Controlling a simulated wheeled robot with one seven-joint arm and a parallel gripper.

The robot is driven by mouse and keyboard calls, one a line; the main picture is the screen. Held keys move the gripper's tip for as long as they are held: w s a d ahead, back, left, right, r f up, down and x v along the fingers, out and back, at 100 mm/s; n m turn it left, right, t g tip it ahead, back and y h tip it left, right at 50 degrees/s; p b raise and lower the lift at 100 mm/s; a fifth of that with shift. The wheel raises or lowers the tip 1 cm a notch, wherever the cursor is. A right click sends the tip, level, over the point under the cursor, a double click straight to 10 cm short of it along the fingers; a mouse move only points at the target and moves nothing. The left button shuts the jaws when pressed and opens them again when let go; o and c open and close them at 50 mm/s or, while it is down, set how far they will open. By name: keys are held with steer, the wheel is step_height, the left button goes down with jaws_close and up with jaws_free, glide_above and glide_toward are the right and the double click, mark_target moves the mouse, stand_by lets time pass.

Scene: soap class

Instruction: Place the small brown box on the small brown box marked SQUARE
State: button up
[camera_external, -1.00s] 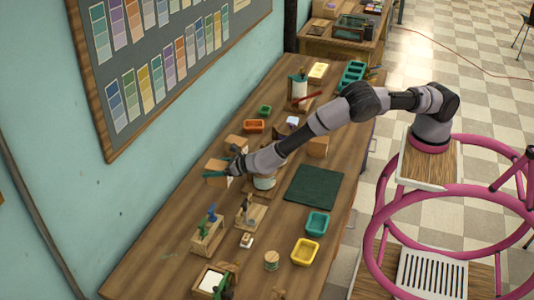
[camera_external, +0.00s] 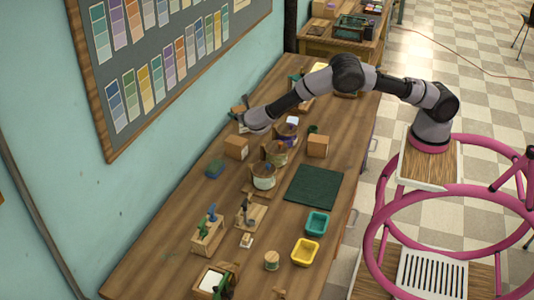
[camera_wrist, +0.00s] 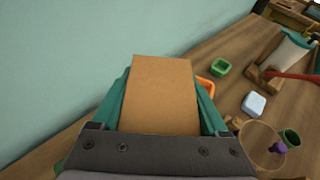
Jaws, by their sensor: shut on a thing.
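My gripper (camera_external: 238,117) is shut on a small brown box, raised above the back of the workbench near the wall. In the wrist view the held brown box (camera_wrist: 162,95) sits between the green fingers, plain on the face I see. In the external view a second small brown box (camera_external: 236,148) stands on the bench below and in front of my gripper. A third brown box (camera_external: 318,146) stands to the right, near the bench's right edge. I cannot read a SQUARE mark on any box.
Jars (camera_external: 264,176) stand mid-bench beside a dark green mat (camera_external: 314,186). A blue-green block (camera_external: 214,168) lies near the wall. Teal (camera_external: 318,222) and yellow (camera_external: 306,251) trays are at the front.

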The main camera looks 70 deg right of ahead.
steer(key=shift+f, duration=3.5)
steer(key=shift+f, duration=0.15)
steer(key=o, duration=1.4)
